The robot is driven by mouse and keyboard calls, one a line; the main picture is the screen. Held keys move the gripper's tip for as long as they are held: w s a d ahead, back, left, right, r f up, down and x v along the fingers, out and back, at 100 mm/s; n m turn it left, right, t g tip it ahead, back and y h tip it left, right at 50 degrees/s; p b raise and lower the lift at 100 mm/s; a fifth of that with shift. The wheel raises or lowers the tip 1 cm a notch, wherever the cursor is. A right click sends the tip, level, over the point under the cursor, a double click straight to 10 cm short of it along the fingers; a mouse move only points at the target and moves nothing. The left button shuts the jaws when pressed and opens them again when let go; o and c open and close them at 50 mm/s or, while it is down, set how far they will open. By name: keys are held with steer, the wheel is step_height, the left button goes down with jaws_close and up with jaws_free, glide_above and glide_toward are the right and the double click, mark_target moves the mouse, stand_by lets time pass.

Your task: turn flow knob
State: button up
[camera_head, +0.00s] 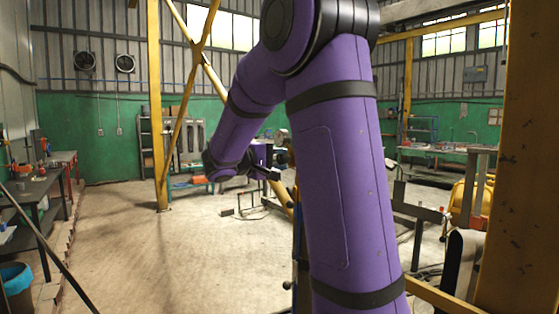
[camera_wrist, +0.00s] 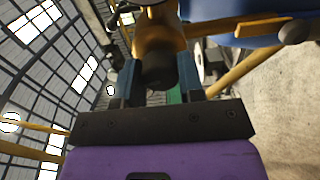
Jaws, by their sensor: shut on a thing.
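A dark round knob (camera_wrist: 158,71) shows in the wrist view, on the end of a brass-coloured body (camera_wrist: 156,35). I take it for the flow knob. My gripper (camera_wrist: 160,82) has one finger on each side of it and is shut on it. In the head view my gripper (camera_head: 270,173) is a small dark shape near the middle, beside a thin upright post. The knob is too small and cluttered there to make out clearly. My purple arm hides much of what lies to the right.
A blue body (camera_wrist: 265,32) with a yellowish bar (camera_wrist: 235,26) sits close by at the upper right of the wrist view. A yellow column (camera_head: 525,150) stands at the right of the head view. A workbench (camera_head: 35,200) stands left. Open concrete floor lies between.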

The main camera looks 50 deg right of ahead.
steer(key=shift+f, duration=0.1)
steer(key=o, duration=0.9)
steer(key=shift+a, duration=0.15)
steer(key=v, duration=1)
steer(key=shift+a, duration=0.3)
steer(key=s+a+f+n+t+y, duration=0.1)
steer(key=s+a+f+t+y, duration=0.2)
steer(key=s, duration=0.4)
steer(key=s+a+f+n+y, duration=0.1)
steer(key=s+a+f+y, duration=0.15)
steer(key=s+y, duration=0.35)
steer(key=s+a+t+y, duration=0.2)
steer(key=a, duration=0.2)
steer(key=s+a+f+t+y, duration=0.1)
steer(key=s+a+t+y, duration=0.1)
steer(key=a, duration=0.3)
steer(key=s+a+f+t+y, duration=0.1)
steer(key=s+a+t+y, duration=0.1)
steer(key=s+a+y, duration=0.2)
steer(key=shift+s+a+f+n+t, duration=0.1)
steer(key=shift+a+f+n+t, duration=0.1)
steer(key=shift+a, duration=0.1)
steer(key=shift+s+a+f+n+t, duration=0.1)
steer(key=shift+a+n+t, duration=0.1)
steer(key=shift+a, duration=0.1)
